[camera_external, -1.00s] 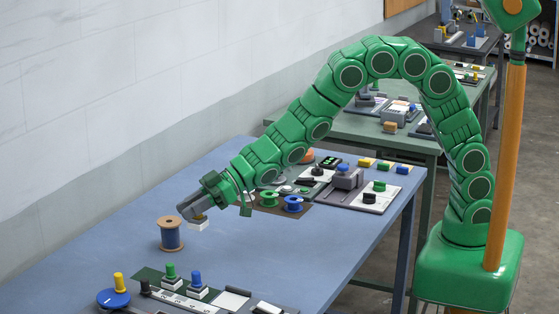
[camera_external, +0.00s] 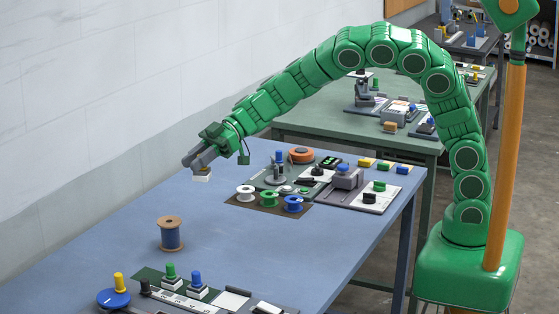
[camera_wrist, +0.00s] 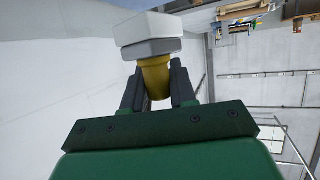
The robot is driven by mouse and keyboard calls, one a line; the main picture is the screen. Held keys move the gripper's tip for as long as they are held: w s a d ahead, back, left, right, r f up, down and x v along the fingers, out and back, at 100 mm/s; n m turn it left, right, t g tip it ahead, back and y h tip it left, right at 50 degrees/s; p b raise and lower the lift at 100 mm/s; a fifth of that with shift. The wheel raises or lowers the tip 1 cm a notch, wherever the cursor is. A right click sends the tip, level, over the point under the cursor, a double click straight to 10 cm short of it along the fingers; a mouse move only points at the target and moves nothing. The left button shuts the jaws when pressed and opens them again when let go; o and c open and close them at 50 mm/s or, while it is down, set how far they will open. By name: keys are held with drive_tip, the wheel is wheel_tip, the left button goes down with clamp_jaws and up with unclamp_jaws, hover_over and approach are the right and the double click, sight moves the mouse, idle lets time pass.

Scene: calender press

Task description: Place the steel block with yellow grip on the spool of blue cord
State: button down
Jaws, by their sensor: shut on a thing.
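My gripper (camera_external: 198,164) is shut on the yellow grip of the steel block (camera_external: 201,174) and holds it in the air above the far left part of the blue table. In the wrist view the block (camera_wrist: 149,38) is pale grey and white, and its yellow grip (camera_wrist: 155,76) sits between the two dark fingers (camera_wrist: 157,88). The spool of blue cord (camera_external: 171,235) stands upright on the table, with tan wooden ends. It is nearer the camera and to the left of my gripper, apart from the block. The spool is not in the wrist view.
A dark mat (camera_external: 268,205) with white, green and blue small spools lies right of my gripper. Boards with blocks and knobs lie behind it. A panel (camera_external: 190,289) with coloured knobs lies at the near edge. The table around the blue-cord spool is clear.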

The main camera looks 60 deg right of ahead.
drive_tip(key=s+d+n+g, duration=0.1)
drive_tip(key=s+d+g, duration=0.1)
drive_tip(key=d, duration=0.4)
hover_over(165, 223)
drive_tip(key=shift+a+f, duration=0.1)
drive_tip(key=shift+f, duration=5.6)
drive_tip(key=shift+f+n+y, duration=0.3)
drive_tip(key=shift+f, duration=0.9)
drive_tip(key=shift+f, duration=0.1)
drive_tip(key=c, duration=0.9)
unclamp_jaws()
